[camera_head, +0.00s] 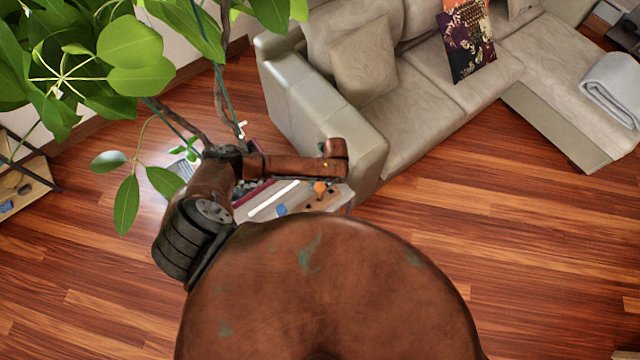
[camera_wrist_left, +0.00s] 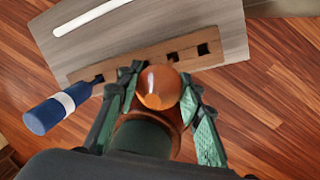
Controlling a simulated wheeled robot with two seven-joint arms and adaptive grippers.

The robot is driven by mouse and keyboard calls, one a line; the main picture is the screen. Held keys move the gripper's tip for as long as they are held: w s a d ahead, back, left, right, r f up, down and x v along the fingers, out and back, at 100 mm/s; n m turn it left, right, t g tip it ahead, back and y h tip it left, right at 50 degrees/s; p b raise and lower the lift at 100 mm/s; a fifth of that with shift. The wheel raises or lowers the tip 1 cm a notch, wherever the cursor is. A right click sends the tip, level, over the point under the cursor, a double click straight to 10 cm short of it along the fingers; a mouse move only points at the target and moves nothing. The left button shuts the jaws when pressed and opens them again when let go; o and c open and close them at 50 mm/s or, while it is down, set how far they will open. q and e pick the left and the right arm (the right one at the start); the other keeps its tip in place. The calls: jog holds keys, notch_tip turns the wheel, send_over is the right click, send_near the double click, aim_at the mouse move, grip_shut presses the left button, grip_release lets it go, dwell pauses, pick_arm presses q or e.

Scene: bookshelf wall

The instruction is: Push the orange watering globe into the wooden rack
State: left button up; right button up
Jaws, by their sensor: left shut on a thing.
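The orange watering globe (camera_wrist_left: 158,87) is between the two green fingers of my left gripper (camera_wrist_left: 157,80), which is shut on it. The wooden rack (camera_wrist_left: 140,62) is a brown strip with dark square holes along the edge of a grey board. In the left wrist view the globe overlaps the rack's near edge; its lower part is hidden, so I cannot tell whether it sits in a hole. In the head view the globe (camera_head: 320,186) shows small below my left wrist. My right gripper is not in view.
A blue object with a white band (camera_wrist_left: 50,113) has its narrow end at the rack's left end. A white stick (camera_wrist_left: 92,16) lies on the grey board (camera_wrist_left: 195,22). A sofa (camera_head: 350,130) stands close behind right, and a leafy plant (camera_head: 130,50) hangs at left.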

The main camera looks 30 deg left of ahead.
pick_arm(q)
jog(key=shift+f, duration=0.2)
jog(key=shift+f+b, duration=0.65)
jog(key=shift+f, duration=0.1)
jog(key=shift+f+b, duration=1.2)
jog(key=shift+f, duration=0.7)
jog(key=o, duration=1.1)
jog(key=shift+o, duration=0.7)
